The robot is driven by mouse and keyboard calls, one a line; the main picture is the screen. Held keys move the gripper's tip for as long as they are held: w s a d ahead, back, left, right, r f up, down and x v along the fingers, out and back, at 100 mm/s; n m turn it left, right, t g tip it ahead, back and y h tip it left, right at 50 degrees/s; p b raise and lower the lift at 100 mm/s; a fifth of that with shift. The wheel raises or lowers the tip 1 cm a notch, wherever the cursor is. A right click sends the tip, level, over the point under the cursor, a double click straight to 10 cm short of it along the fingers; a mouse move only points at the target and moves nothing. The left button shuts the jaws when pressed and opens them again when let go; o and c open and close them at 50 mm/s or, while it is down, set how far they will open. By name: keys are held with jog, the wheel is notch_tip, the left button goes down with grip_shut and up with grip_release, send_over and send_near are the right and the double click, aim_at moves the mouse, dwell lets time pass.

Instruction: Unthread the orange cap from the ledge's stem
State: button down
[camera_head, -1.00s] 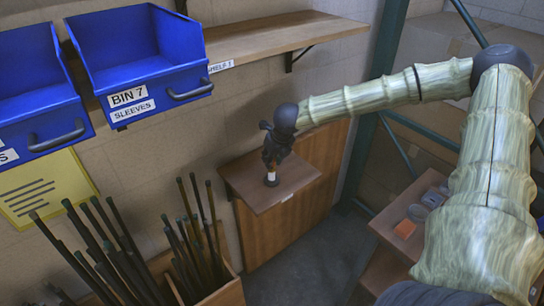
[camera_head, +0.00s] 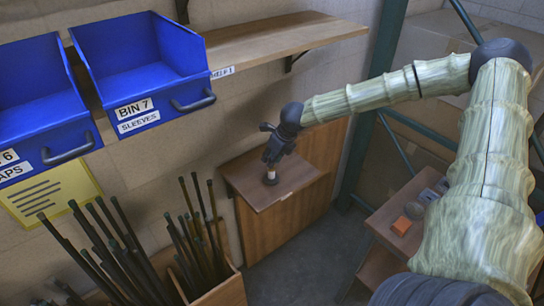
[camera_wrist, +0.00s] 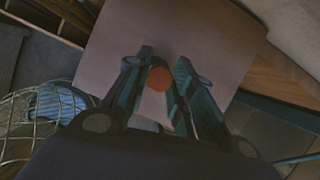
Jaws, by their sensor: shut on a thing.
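The orange cap (camera_wrist: 160,79) shows as a round disc between my fingers in the wrist view. My gripper (camera_wrist: 160,82) is shut on it; a pale piece (camera_wrist: 154,110) shows just below the cap between the fingers. In the head view my gripper (camera_head: 271,160) points down over the ledge (camera_head: 306,178). A short pale stem (camera_head: 270,174) on a dark round foot stands on the ledge under my fingertips. The cap is hidden by the gripper in the head view, and I cannot tell how far it sits on the stem.
Blue bins (camera_head: 150,65) and a wooden shelf (camera_head: 285,42) are above and left. A box of upright dark rods (camera_head: 205,240) stands left of the ledge. A low table (camera_head: 385,222) with an orange block (camera_head: 401,226) is at right. A wire basket (camera_wrist: 45,115) shows in the wrist view.

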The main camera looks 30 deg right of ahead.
jog(key=shift+n+g+y, duration=0.3)
jog(key=shift+n+y, duration=0.1)
jog(key=shift+n, duration=0.8)
jog(key=shift+d+n+g+y, duration=0.1)
jog(key=shift+n+g+y, duration=0.45)
jog(key=shift+n, duration=1.45)
jog(key=shift+n+g+y, duration=0.35)
jog(key=shift+n+y, duration=0.1)
jog(key=shift+n, duration=1.05)
jog(key=shift+w, duration=0.1)
jog(key=shift+f+n+g+b, duration=0.1)
jog(key=shift+n+g+b, duration=0.45)
jog(key=shift+n, duration=0.55)
jog(key=shift+n+g+y+b, duration=0.15)
jog(key=shift+n+g+b, duration=0.35)
jog(key=shift+n, duration=0.65)
jog(key=shift+n+g+y+b, duration=0.2)
jog(key=shift+n+b, duration=0.45)
jog(key=shift+n, duration=0.5)
jog(key=shift+r, duration=0.2)
